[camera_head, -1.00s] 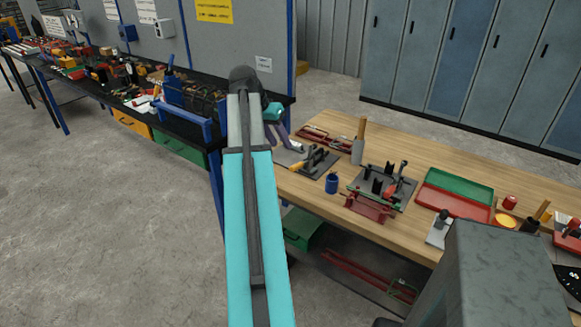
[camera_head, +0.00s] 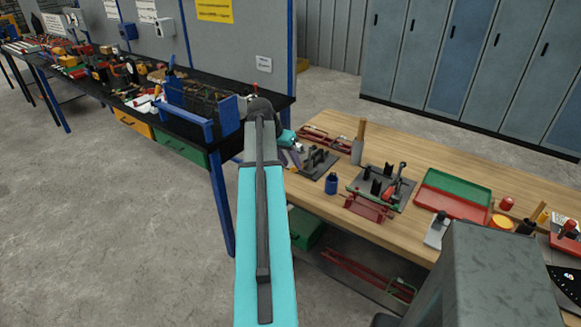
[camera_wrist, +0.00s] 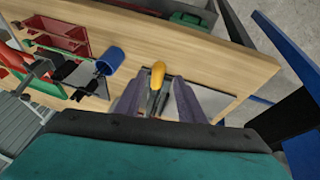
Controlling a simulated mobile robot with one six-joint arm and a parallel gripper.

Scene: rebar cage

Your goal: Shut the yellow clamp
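The yellow clamp shows in the wrist view as a yellow handle (camera_wrist: 158,74) with a dark body below it, on a grey plate. In the head view my gripper (camera_head: 291,159) is at the left side of the clamp. I cannot tell the handle's exact angle or whether the fingers touch it.
A blue cup (camera_head: 331,183) stands close to the right of the clamp plate. A red-handled clamp fixture (camera_head: 385,188) and a red and green tray (camera_head: 455,193) stand further right. A wooden-handled tool (camera_head: 358,143) stands behind. A black bench (camera_head: 190,138) is at left.

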